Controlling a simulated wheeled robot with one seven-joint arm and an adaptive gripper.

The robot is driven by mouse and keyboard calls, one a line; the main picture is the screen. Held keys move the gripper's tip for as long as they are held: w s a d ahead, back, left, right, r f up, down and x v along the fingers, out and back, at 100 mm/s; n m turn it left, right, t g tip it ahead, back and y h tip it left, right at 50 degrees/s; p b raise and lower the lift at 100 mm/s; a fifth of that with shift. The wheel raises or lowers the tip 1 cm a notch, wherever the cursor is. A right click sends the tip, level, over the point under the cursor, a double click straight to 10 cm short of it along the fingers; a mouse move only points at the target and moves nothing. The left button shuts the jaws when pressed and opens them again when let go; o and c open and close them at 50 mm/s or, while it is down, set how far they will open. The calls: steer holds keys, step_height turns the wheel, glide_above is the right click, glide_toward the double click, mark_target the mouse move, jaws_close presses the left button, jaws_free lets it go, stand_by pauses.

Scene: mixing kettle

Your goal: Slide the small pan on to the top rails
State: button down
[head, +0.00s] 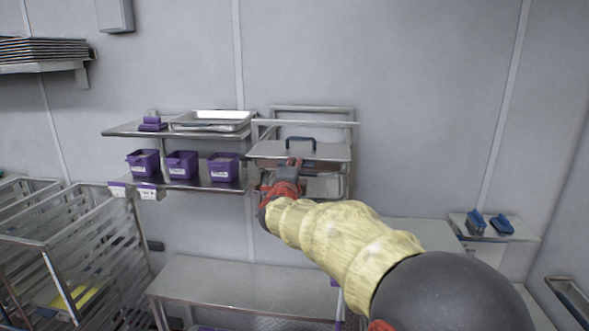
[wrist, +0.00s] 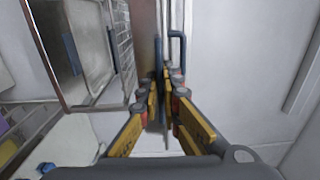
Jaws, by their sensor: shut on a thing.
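A flat steel small pan (head: 270,150), with a dark raised handle (head: 301,142) on top, sits level at the upper part of the metal rail rack (head: 357,135). Its front edge is towards me. My gripper (head: 293,166) is at that front edge, fingers shut on it. In the wrist view, my gripper (wrist: 163,92) has its fingers close together around a thin dark part, and a blue-grey handle (wrist: 178,45) shows just beyond them. The exact contact, and how far the pan lies on the rails, are hidden by the fingers.
Another steel pan (head: 325,187) is lower in the rack. A wall shelf (head: 120,131) to the left holds trays and purple bins (head: 182,165). A steel bench (head: 235,285) stands below. A slatted rack (head: 75,245) is at left. The wall right of the rack is clear.

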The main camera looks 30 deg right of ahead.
steer(key=p, duration=0.1)
glide_toward(303, 143)
steer(key=shift+v, duration=1)
steer(key=shift+d+f, duration=0.1)
steer(key=shift+f, duration=0.05)
steer(key=shift+p+x, duration=0.7)
steer(key=shift+x, duration=5.05)
steer(key=shift+w+d+f, duration=0.15)
steer(key=shift+w+f, duration=0.1)
steer(key=shift+f, duration=0.05)
